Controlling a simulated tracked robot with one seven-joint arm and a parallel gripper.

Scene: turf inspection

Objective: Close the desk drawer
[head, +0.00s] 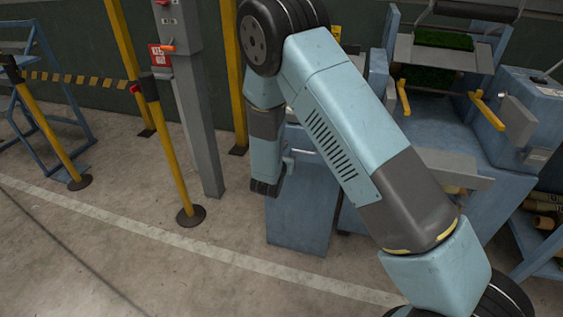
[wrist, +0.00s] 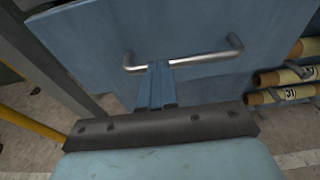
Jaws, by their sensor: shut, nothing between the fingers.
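A flat blue front panel (wrist: 215,25) with a silver bar handle (wrist: 205,58) fills the top of the wrist view. I take it for the desk drawer's front. My gripper (wrist: 158,68) is shut and empty. Its blue fingertips overlap the left part of the handle; I cannot tell if they touch it. In the head view a blue cabinet (head: 298,225) stands beside the end of my arm, with a pale handle (head: 305,152) near its top. My arm hides part of the cabinet, and how far the drawer stands out does not show.
A grey post (head: 192,100) and yellow barrier posts (head: 160,130) stand left of the cabinet. A blue machine (head: 450,120) with yellow handles stands at the right. Rolled tubes (wrist: 285,75) lie right of the panel. Concrete floor (head: 130,215) is clear at the front left.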

